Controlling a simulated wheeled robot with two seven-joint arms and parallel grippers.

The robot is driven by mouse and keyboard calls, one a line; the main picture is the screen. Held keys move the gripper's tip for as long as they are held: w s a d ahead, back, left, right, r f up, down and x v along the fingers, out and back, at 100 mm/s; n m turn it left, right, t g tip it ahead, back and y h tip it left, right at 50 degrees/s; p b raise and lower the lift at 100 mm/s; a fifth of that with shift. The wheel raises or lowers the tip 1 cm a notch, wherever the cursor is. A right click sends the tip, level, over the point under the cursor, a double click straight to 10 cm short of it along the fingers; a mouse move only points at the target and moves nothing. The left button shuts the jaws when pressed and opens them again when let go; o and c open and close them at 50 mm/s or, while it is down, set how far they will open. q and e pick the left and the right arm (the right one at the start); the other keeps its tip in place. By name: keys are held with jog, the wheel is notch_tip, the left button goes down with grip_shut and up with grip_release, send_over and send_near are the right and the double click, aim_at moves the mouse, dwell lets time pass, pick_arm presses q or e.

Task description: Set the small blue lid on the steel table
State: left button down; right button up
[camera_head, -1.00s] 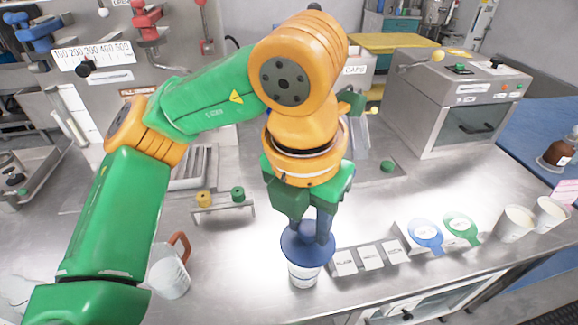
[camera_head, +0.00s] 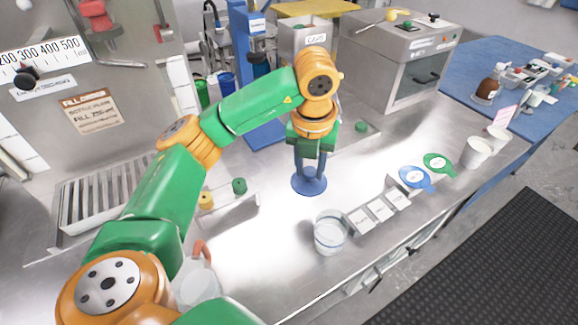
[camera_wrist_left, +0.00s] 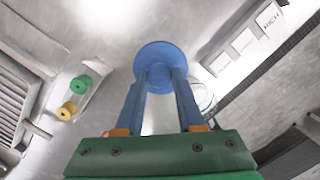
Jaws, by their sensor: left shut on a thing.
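The small blue lid (camera_head: 309,186) is a round disc held in my left gripper (camera_head: 310,168), above or at the steel table (camera_head: 270,245); I cannot tell whether it touches. In the left wrist view the lid (camera_wrist_left: 158,58) sits between the fingertips of the left gripper (camera_wrist_left: 160,76), which is shut on it. A clear cup (camera_head: 329,234) with a blue band stands open on the table, nearer the camera and to the right of the lid. My right gripper is not in view.
A small rack with yellow and green knobs (camera_head: 239,186) stands left of the lid. Labelled cards (camera_head: 380,209), blue and green round tags (camera_head: 438,162) and white cups (camera_head: 477,152) line the front right. A jug with a brown handle (camera_head: 197,280) is near left. Bare steel surrounds the lid.

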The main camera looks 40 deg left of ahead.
pick_arm(q)
jog(key=a+f, duration=0.1)
jog(key=f, duration=0.1)
jog(key=w+a+f, duration=0.1)
jog(key=a+f+p, duration=0.1)
jog(key=a+f, duration=0.1)
jog(key=shift+w+a+f, duration=0.1)
jog(key=shift+w+f, duration=0.2)
jog(key=shift+w, duration=0.05)
notch_tip(320, 180, down, 3)
jog(key=shift+r+p, duration=0.1)
jog(key=shift+p, duration=0.45)
jog(key=shift+a+f, duration=0.1)
jog(key=shift+f, duration=0.3)
jog(key=c, duration=0.5)
grip_release()
